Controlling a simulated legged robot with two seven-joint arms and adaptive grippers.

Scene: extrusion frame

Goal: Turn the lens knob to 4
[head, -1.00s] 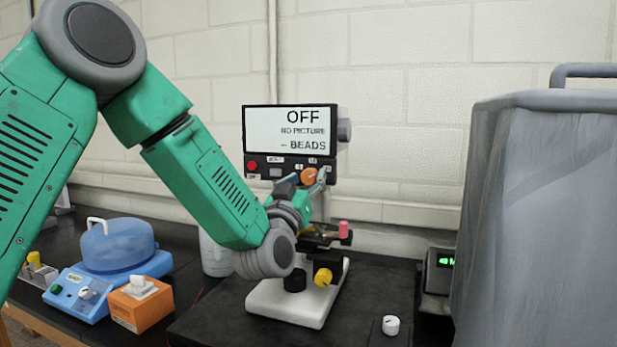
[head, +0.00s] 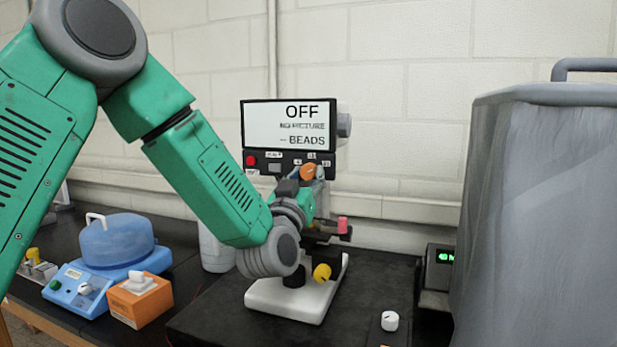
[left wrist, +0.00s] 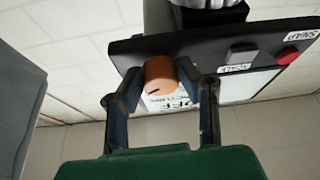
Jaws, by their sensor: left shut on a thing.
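The orange lens knob (head: 308,172) is on the black control panel under the screen (head: 288,125), which reads "OFF", "NO PICTURE" and "BEADS". In the left wrist view the knob (left wrist: 160,76) has a dark pointer line, and my left gripper (left wrist: 161,88) is shut on it, one finger on each side. In the head view the left gripper (head: 313,186) reaches up to the panel, its fingers partly hidden behind the wrist. The scale numbers around the knob are too small or hidden to read. My right gripper is in neither view.
Below the gripper stands a white-based microscope (head: 290,300) with a yellow knob (head: 321,272). A red button (left wrist: 288,56) and a grey button (left wrist: 241,55) share the panel. A grey-covered box (head: 545,220) fills the right. An orange box (head: 140,303) and blue device (head: 90,290) stand left.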

